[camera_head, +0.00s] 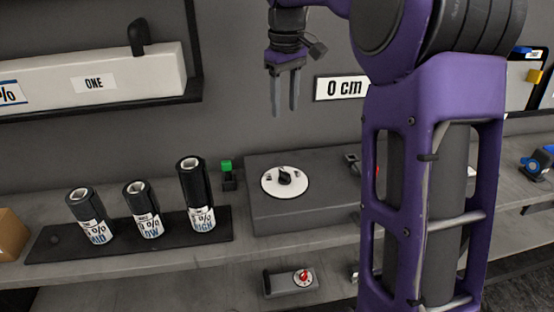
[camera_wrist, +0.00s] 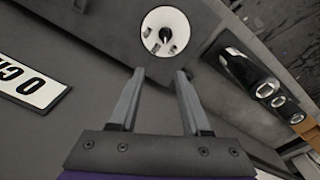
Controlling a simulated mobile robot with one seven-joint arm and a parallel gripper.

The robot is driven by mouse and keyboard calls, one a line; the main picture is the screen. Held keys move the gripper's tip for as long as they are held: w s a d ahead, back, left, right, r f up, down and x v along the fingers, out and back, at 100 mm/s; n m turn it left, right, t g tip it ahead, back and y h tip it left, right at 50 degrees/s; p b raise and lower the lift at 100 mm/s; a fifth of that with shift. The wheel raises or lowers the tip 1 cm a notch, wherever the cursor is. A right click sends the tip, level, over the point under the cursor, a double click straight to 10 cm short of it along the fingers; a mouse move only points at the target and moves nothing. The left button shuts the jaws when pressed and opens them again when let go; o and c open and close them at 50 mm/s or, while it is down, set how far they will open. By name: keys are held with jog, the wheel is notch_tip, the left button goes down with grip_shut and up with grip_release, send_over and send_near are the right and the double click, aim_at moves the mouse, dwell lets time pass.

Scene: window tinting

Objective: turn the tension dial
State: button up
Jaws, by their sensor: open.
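A white round dial (camera_head: 271,184) with a black knob (camera_head: 286,177) sits on top of a dark grey box (camera_head: 320,216) on the shelf. It also shows in the wrist view (camera_wrist: 177,24), beyond my fingertips. A smaller dial with a red knob (camera_head: 303,277) is on a unit on the lower shelf. I cannot tell from the markings which one is the tension dial. My gripper (camera_head: 284,108) is open and empty, pointing down, above the white dial and apart from it. In the wrist view my two fingers (camera_wrist: 159,72) show a gap between them.
Three black film rolls (camera_head: 148,212) stand on a dark tray (camera_head: 222,238) left of the box. A green-topped switch (camera_head: 227,168) stands between them. My arm hides the box's right part.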

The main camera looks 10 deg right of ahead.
jog(key=b, duration=0.3)
send_near(283, 170)
jog(key=shift+g, duration=0.3)
notch_tip(283, 170, down, 9)
jog(key=shift+w+d+r, duration=0.1)
jog(key=shift+w+r, duration=0.05)
jog(key=shift+r, duration=0.05)
grip_shut()
